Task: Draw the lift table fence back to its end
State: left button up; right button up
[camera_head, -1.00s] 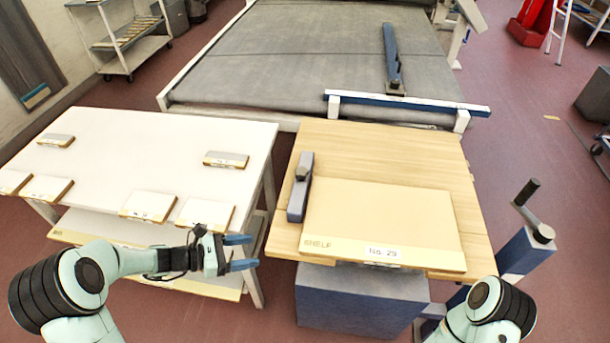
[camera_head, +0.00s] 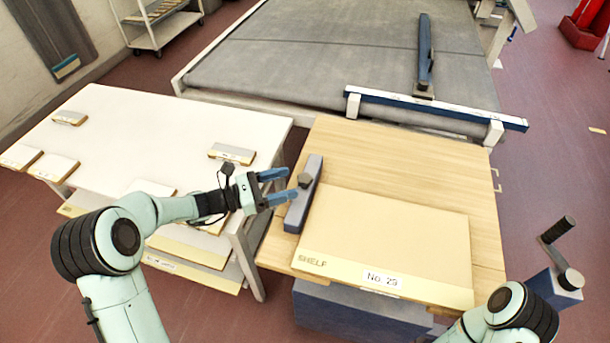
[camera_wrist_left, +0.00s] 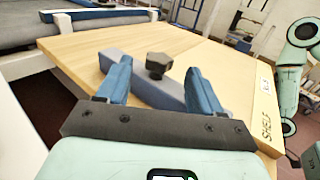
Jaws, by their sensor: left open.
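The lift table (camera_head: 390,160) has a wooden top and a blue-grey body below. Its fence (camera_head: 300,212) is a grey-blue bar with a dark knob (camera_head: 304,180), lying along the left side of the top, beside the shelf panel (camera_head: 390,240). My left gripper (camera_head: 280,187) is open, its blue fingers pointing at the knob from the left. In the left wrist view the knob (camera_wrist_left: 157,66) shows between and beyond the two fingertips, with the fence (camera_wrist_left: 150,92) below it. The fingers look apart from the knob. My right gripper is out of view; only part of that arm shows.
A white table (camera_head: 190,130) with several small labelled boards stands on the left. A grey conveyor bed (camera_head: 340,60) with a blue rail (camera_head: 430,106) lies behind the lift table. A hand crank (camera_head: 562,250) stands at the right. The wooden top behind the panel is clear.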

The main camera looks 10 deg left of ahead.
aim_at(304, 178)
pick_arm(q)
jog(key=x, duration=0.6)
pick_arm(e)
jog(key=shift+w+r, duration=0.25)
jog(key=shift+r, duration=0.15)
pick_arm(q)
grip_shut()
jog(key=a+p, duration=0.1)
jog(key=a, duration=0.3)
jog(key=shift+w+a, duration=0.15)
jog(key=shift+a, duration=0.05)
grip_release()
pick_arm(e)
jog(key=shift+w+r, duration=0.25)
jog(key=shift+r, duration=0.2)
pick_arm(q)
jog(key=b+v, duration=0.1)
jog(key=v, duration=1.2)
jog(key=shift+s+a, duration=0.2)
jog(key=shift+s, duration=0.05)
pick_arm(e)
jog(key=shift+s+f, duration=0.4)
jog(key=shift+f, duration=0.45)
